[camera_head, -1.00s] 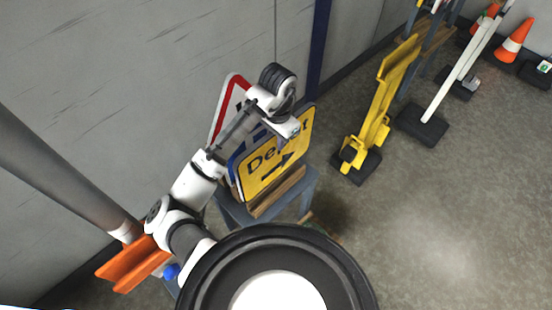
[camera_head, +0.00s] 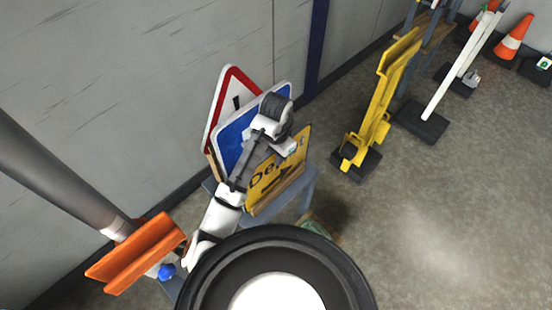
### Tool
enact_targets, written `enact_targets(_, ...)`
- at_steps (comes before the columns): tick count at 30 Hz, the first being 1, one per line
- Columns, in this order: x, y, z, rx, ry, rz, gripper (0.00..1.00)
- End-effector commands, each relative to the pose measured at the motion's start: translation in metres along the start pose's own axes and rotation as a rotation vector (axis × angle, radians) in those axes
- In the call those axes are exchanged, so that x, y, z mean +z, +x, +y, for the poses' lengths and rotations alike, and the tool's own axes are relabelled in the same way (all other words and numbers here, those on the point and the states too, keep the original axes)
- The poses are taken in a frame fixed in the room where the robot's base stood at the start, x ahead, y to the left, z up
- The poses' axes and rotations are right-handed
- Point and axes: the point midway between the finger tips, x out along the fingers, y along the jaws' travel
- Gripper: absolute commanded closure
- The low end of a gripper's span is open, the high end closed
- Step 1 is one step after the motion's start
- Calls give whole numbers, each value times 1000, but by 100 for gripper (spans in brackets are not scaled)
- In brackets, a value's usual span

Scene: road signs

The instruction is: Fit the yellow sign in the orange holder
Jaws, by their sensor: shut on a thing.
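The yellow sign (camera_head: 264,187), with dark lettering partly hidden by my arm, stands tilted at the front of the sign rack, apart from the blue sign at its upper part. My gripper (camera_head: 289,152) is at the sign's upper edge and shut on it; the fingertips are mostly hidden by the wrist. The orange holder (camera_head: 138,252) is a channel-like piece at the lower left, beside the grey pole, with nothing in it.
A blue sign (camera_head: 229,141) and a red-bordered triangular sign (camera_head: 215,112) lean behind the yellow one on a grey-blue rack (camera_head: 306,190). A yellow stand (camera_head: 377,105) is to the right. A grey wall lies behind. Open floor (camera_head: 460,220) extends at right.

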Motion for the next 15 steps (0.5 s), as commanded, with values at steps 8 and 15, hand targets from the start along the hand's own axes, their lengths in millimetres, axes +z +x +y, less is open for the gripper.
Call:
enact_targets(8,0,-1,0,-2,0,2,100)
enact_targets(15,0,3,0,-1,0,1,74)
